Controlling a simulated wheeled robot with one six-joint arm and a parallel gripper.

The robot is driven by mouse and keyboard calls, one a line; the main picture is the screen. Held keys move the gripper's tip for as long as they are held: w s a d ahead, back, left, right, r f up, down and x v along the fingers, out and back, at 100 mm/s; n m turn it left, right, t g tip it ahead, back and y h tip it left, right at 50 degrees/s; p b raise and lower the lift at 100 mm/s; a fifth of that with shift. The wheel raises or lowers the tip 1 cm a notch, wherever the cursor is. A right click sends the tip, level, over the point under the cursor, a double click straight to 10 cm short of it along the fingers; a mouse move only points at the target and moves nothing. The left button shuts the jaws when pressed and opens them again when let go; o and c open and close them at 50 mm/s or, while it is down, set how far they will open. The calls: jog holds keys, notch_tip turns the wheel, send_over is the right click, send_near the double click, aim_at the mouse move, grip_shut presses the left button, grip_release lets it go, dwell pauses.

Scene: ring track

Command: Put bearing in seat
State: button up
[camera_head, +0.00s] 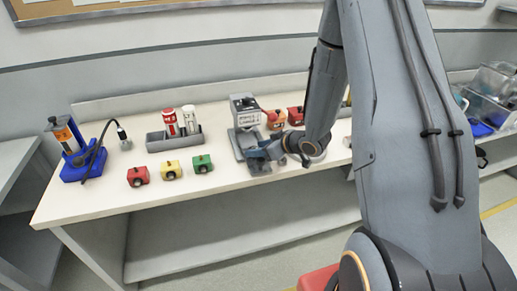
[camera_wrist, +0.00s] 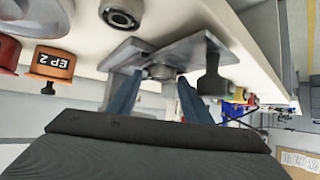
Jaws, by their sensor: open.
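A bearing (camera_wrist: 121,17), a steel ring with a dark centre, lies on the white bench top at the upper edge of the wrist view. My gripper (camera_wrist: 159,82) is open, its two blue fingers apart and nothing clearly held. Beyond and between the fingertips is a grey metal fixture with a small round part (camera_wrist: 161,72), perhaps the seat; I cannot tell for sure. The bearing is outside the fingers, up and to the left of them. In the head view my gripper (camera_head: 264,152) is low at the foot of the grey press-like machine (camera_head: 245,117), partly hiding it.
Red (camera_head: 138,176), yellow (camera_head: 171,171) and green (camera_head: 203,164) blocks stand on the bench left of my gripper.

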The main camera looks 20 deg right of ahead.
jog(key=shift+s+a+f, duration=0.15)
jog(key=shift+s+a, duration=0.05)
jog(key=shift+a, duration=0.05)
jog(key=shift+r, duration=0.25)
jog(key=s+d+r+m+g+h+b, duration=0.1)
jog(key=s+d+r+m+h, duration=0.3)
jog(key=s+d+r, duration=0.45)
jog(key=s+a+r+m+g+h, duration=0.1)
jog(key=s+a+g, duration=0.2)
jog(key=s, duration=0.5)
jog(key=s+a+r+m+g+h, duration=0.1)
jog(key=s+a+r+g, duration=0.1)
jog(key=s+a, duration=0.4)
jog(key=shift+s+a+r+m+g, duration=0.35)
jog(key=shift+s+g, duration=0.35)
jog(key=shift+s, duration=0.25)
jog(key=shift+d, duration=0.1)
